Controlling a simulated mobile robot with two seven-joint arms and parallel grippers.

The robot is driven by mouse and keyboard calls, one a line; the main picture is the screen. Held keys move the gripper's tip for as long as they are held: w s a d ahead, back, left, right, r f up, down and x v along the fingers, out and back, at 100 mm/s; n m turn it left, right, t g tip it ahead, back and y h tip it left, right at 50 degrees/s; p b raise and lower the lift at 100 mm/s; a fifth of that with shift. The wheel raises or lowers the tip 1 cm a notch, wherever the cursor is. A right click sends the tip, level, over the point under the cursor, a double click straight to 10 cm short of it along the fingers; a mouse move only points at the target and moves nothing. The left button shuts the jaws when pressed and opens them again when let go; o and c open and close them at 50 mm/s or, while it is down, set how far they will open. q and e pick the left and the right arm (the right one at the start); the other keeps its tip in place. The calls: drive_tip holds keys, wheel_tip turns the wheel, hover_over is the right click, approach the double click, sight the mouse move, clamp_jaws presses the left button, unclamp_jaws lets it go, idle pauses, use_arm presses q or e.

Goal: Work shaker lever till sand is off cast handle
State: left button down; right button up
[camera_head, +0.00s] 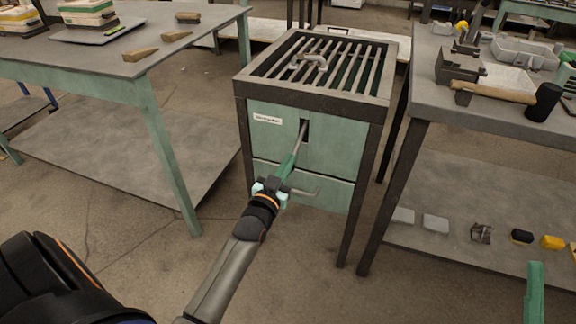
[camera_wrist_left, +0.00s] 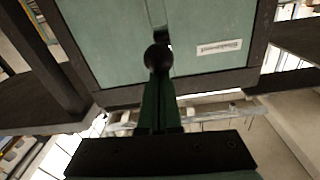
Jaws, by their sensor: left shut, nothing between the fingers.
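The cast handle (camera_head: 308,63), a small grey-brown metal piece, lies on the bars of the shaker grate (camera_head: 335,90). It is too small to tell how much sand is on it. The shaker lever (camera_head: 302,138), a thin metal rod, sticks out of a slot in the green front panel. In the left wrist view its dark round knob (camera_wrist_left: 158,58) sits at the tips of my fingers. My left gripper (camera_head: 289,163) is shut with nothing held, its green fingertips at the lever's end. A green part at bottom right looks like my right gripper (camera_head: 535,290); its jaws are unclear.
A green-legged table (camera_head: 110,65) stands left with wooden pieces (camera_head: 141,54) on it. A workbench (camera_head: 430,90) stands close on the right, with a wooden-handled mallet (camera_head: 495,92) near its edge. A bent metal handle (camera_head: 305,193) juts from the shaker's lower drawer beside my left gripper.

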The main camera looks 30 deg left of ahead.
use_arm(q)
wheel_tip(320, 180, down, 2)
drive_tip(key=shift+f+b, duration=0.1)
drive_tip(key=shift+b, duration=0.6)
drive_tip(key=shift+w+f+t+b, duration=0.1)
drive_tip(key=shift+f+t+b, duration=0.15)
drive_tip(key=shift+t+b, duration=0.2)
drive_tip(key=shift+f+t+b, duration=0.2)
drive_tip(key=shift+t+b, duration=0.05)
drive_tip(key=shift+b, duration=0.4)
use_arm(e)
drive_tip(key=y, duration=0.1)
drive_tip(key=s+n+y, duration=0.1)
drive_tip(key=s+f+y, duration=0.1)
drive_tip(key=shift+s+a+n, duration=0.2)
drive_tip(key=shift+a+n, duration=0.1)
drive_tip(key=shift+n, duration=0.1)
